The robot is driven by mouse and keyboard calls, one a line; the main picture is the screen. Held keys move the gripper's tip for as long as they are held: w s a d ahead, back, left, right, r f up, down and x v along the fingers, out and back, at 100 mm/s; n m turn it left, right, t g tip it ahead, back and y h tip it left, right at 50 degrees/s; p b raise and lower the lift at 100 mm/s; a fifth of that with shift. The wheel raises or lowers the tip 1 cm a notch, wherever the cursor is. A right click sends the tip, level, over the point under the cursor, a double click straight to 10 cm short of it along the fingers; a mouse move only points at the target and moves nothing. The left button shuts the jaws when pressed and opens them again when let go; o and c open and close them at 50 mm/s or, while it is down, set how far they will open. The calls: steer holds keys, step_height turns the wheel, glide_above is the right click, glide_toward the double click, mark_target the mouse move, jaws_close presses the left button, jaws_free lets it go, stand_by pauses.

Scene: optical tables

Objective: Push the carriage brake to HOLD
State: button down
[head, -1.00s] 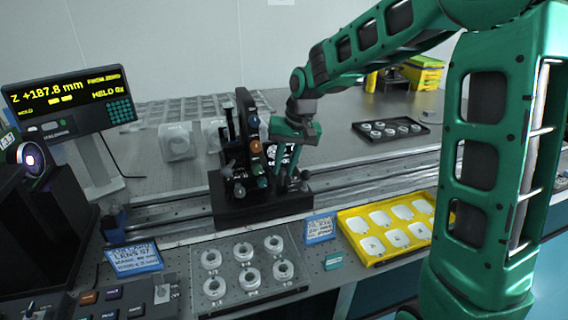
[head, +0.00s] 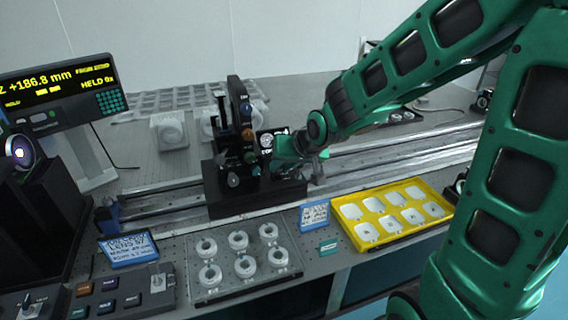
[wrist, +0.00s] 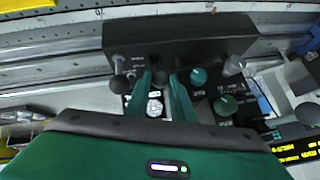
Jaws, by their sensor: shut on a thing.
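The black carriage (head: 225,198) sits on the rails, with an upright plate and several knobs. My gripper (head: 283,152) is at the carriage's right part, its fingertips mostly hidden in the head view. In the wrist view both green fingers (wrist: 160,84) reach the carriage block (wrist: 180,38), close together over a small part that they mostly hide. I cannot make out the brake lever or its HOLD mark clearly. A grey knob (wrist: 118,84) is left of the fingers; a teal knob (wrist: 198,76) and a green knob (wrist: 227,105) are right of them.
The display (head: 65,92) reads Z +186.8 mm. In front lie a clear plate of lens rings (head: 210,285), blue label cards (head: 314,214) and a yellow tray (head: 400,240). White blocks (head: 168,132) stand behind the carriage. The rails (head: 400,153) run clear to the right.

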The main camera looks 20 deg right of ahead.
steer(key=shift+s+f, duration=0.15)
steer(key=shift+f, duration=0.05)
steer(key=c, duration=1.8)
jaws_free()
steer(key=shift+r, duration=0.15)
steer(key=v, duration=1)
steer(key=shift+s+r, duration=0.1)
steer(key=shift+r, duration=0.1)
steer(key=shift+d, duration=0.15)
